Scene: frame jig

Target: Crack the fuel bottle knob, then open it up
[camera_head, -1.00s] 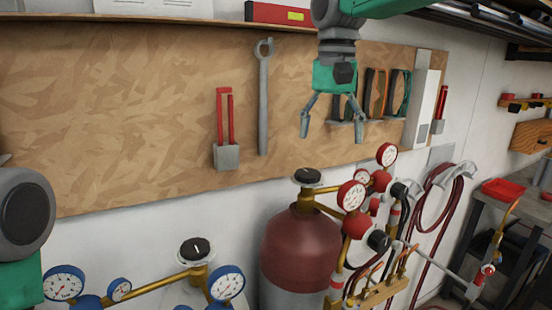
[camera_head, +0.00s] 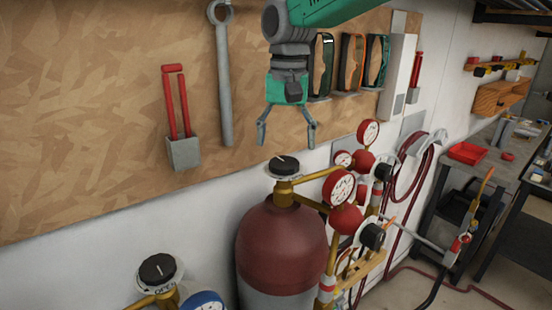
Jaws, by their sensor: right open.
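The red fuel bottle (camera_head: 281,247) stands against the wall in the lower middle of the head view. Its black knob (camera_head: 284,165) sits on top of a brass valve and carries a pale mark. My right gripper (camera_head: 286,138) hangs from above, fingers spread and pointing down. It appears over the knob, empty and apart from it; the exact gap is hard to tell. A second black knob (camera_head: 158,269) on a brass valve is at the bottom left, beside a blue gauge (camera_head: 204,301). My left gripper is not in view.
Red-rimmed gauges (camera_head: 340,187) and a regulator stand right of the bottle knob. Red hoses (camera_head: 405,178) hang on the wall. A wrench (camera_head: 222,80) and red-handled tool (camera_head: 180,120) hang on the board behind. A workbench with a red tray (camera_head: 467,152) is at the right.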

